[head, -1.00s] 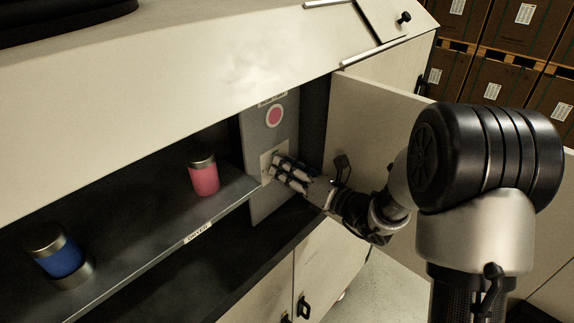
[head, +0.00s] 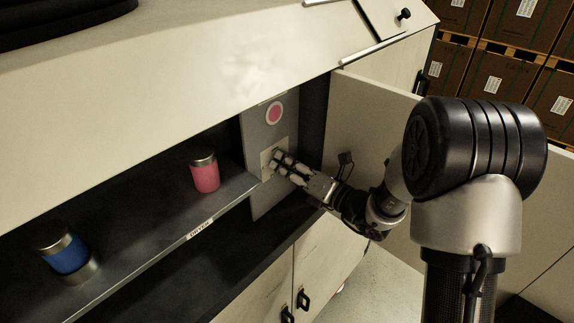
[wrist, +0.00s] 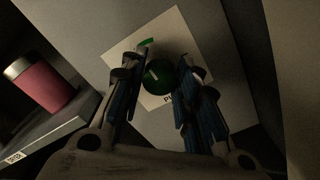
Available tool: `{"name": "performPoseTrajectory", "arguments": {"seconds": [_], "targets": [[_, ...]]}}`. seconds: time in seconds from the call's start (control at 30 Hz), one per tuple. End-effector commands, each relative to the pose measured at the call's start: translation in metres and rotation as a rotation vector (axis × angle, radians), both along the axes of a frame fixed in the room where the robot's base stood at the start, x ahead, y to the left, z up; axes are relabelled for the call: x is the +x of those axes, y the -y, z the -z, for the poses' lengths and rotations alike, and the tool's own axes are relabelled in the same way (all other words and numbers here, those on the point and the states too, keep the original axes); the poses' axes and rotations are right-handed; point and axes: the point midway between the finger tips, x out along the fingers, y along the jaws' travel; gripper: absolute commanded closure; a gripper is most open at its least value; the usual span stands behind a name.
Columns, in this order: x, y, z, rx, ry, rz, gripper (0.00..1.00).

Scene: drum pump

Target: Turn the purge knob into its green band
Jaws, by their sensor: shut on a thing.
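The purge knob (wrist: 160,77) is round and green with a short white mark, seen in the wrist view between my fingers. It sits on a pale square plate (wrist: 190,50); the plate also shows in the head view (head: 267,163). The green band (wrist: 147,43) is a short arc on the plate, up and left of the knob. The white mark is on the knob's upper-left part; I cannot tell whether it points into the band. My gripper (wrist: 157,80) is shut on the knob, one finger on each side. In the head view the gripper (head: 278,164) hides the knob.
A pink jar (head: 205,174) and a blue jar (head: 66,254) stand on the shelf (head: 150,217) left of the panel. A red round button (head: 274,113) is above the plate.

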Motion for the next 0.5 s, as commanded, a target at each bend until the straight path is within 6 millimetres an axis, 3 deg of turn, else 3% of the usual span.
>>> {"name": "performPoseTrajectory", "arguments": {"seconds": [0.03,0.07,0.37,0.5], "targets": [[-0.0001,0.0001,0.0004,-0.001,0.000,0.001,0.95],[-0.0001,0.0001,0.0004,-0.001,0.000,0.001,0.70],[-0.0001,0.0001,0.0001,-0.001,0.000,0.001,0.50],[-0.0001,0.0001,0.0001,-0.001,0.001,0.000,0.50]]}}
